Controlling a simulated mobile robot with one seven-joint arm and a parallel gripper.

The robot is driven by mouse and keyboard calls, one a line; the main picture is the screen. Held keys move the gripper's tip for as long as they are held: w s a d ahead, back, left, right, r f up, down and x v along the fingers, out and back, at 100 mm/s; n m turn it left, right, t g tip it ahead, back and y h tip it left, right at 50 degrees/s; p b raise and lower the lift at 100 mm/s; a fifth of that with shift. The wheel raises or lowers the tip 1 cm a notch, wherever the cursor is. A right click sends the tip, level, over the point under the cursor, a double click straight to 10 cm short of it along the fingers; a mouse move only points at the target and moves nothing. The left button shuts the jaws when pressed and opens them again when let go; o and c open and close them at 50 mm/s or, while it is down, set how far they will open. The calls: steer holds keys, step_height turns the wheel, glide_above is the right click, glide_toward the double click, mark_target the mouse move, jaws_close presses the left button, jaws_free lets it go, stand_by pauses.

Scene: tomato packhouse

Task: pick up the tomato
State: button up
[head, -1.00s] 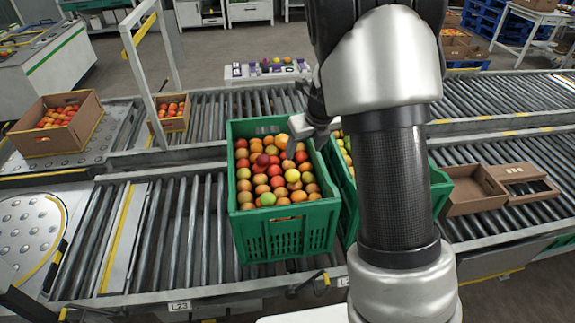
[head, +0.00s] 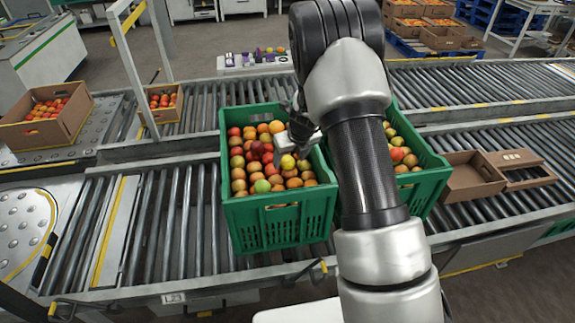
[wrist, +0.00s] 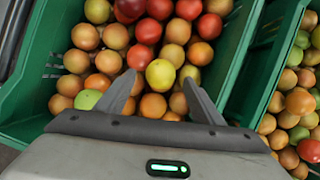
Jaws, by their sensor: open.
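The green crate (head: 285,225) on the roller conveyor is filled with tomatoes in red, orange, brownish and yellow-green. My gripper (wrist: 160,80) is open and points down into this crate, close over the fruit. In the wrist view a yellow tomato (wrist: 160,74) shows between the two fingertips, with orange tomatoes around it; I cannot tell whether the fingers touch any. In the head view my gripper (head: 298,148) is over the right part of the crate, partly hidden by my arm. A yellow tomato (head: 288,162) shows just beside it.
A second green crate (head: 432,178) with tomatoes stands close on the right, partly behind my arm. Empty cardboard boxes (head: 470,190) lie further right on the conveyor. A cardboard box of tomatoes (head: 72,118) stands at the left. The rollers (head: 180,225) left of the crate are bare.

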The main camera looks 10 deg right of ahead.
steer(key=shift+x, duration=0.95)
steer(key=shift+c, duration=0.4)
steer(key=c, duration=0.8)
steer(key=shift+o, duration=0.2)
steer(key=shift+r, duration=0.1)
steer(key=shift+r, duration=0.1)
